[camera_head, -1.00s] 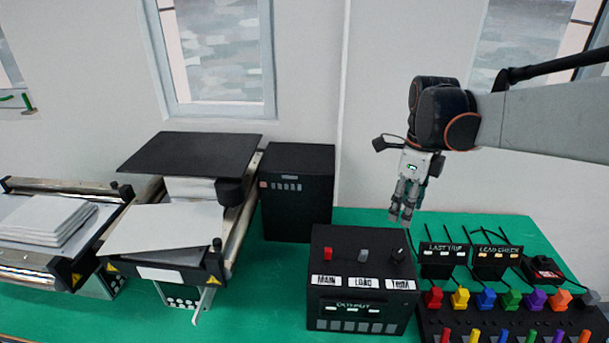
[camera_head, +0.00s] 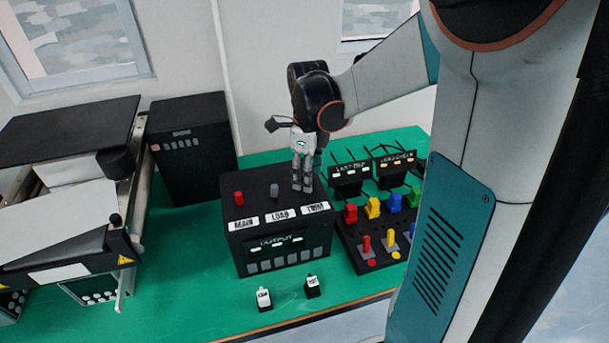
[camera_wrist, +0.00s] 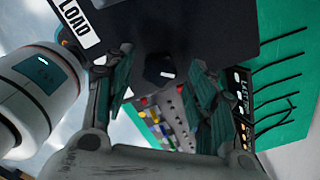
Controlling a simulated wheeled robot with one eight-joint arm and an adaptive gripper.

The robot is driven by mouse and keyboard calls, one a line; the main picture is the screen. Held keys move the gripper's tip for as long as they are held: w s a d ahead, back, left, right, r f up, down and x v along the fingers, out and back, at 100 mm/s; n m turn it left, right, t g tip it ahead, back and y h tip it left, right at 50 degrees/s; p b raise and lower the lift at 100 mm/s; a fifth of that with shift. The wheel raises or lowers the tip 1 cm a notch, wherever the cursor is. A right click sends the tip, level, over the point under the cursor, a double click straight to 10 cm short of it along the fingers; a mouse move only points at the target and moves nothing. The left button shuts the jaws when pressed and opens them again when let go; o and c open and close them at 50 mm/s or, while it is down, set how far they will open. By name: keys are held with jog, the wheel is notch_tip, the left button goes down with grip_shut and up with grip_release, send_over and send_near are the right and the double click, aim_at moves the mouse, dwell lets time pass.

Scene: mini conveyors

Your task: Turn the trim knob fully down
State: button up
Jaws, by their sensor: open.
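The trim knob (camera_wrist: 160,70) is a dark knob with a white pointer mark on top of the black control box (camera_head: 262,211). In the wrist view it shows between the two fingers of my gripper (camera_wrist: 160,88), which are apart with a gap on both sides of it. In the head view my gripper (camera_head: 302,186) points down over the box's right side, above the TRIM label (camera_head: 315,208), and hides the knob. I cannot tell how far the fingertips are from the knob.
A red knob (camera_head: 239,198) and a grey knob (camera_head: 274,190) stand left on the same box. A board with coloured switches (camera_head: 365,262) is close on the right. Two small displays (camera_head: 348,180) stand behind right.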

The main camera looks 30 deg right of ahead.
jog(key=shift+f, duration=0.35)
jog(key=shift+c, duration=0.5)
jog(key=c, duration=1)
jog(key=shift+o, duration=0.2)
